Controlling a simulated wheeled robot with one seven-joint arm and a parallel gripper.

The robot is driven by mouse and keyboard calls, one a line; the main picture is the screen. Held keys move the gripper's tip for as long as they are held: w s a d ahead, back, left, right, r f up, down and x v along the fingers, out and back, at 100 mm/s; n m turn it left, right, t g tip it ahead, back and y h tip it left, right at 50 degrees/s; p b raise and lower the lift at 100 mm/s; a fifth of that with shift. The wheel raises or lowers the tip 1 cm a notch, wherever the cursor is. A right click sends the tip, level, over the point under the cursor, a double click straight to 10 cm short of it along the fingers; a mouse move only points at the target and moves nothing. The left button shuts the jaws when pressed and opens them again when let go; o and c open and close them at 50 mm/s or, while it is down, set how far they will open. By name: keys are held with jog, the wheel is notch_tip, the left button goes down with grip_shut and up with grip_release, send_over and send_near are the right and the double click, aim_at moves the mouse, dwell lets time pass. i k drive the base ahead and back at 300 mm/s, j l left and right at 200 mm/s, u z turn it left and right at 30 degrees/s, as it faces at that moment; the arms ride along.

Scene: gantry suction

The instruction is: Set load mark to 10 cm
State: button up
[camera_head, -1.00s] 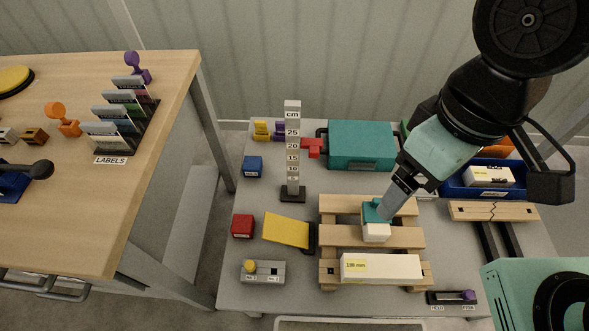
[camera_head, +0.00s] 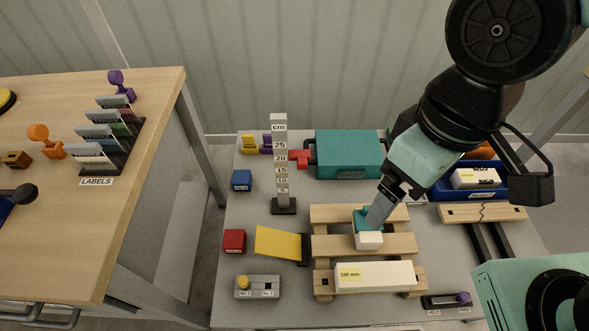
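A grey upright scale (camera_head: 281,165) marked "cm" stands on a dark base on the grey table, with numbers from 5 to 25. A red T-shaped piece (camera_head: 299,158) shows just right of the scale, near the height of the 20 label. I cannot tell whether it is attached to the scale. My gripper (camera_head: 374,219) points down over a wooden pallet, right of the scale and apart from it. Its tip meets a teal piece (camera_head: 361,218) on a small white block (camera_head: 368,241). Whether the fingers are open or shut is unclear.
A teal case (camera_head: 350,153) stands behind the pallet (camera_head: 332,244). A long white box (camera_head: 374,275) lies on the pallet's front. A yellow flap (camera_head: 280,242), red block (camera_head: 234,241) and blue block (camera_head: 241,180) are left. A blue bin (camera_head: 446,193) is at right.

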aim_at(302, 156)
jog(key=k+j, duration=0.3)
jog(key=j, duration=0.15)
jog(key=k+j, duration=0.35)
jog(key=j, duration=0.05)
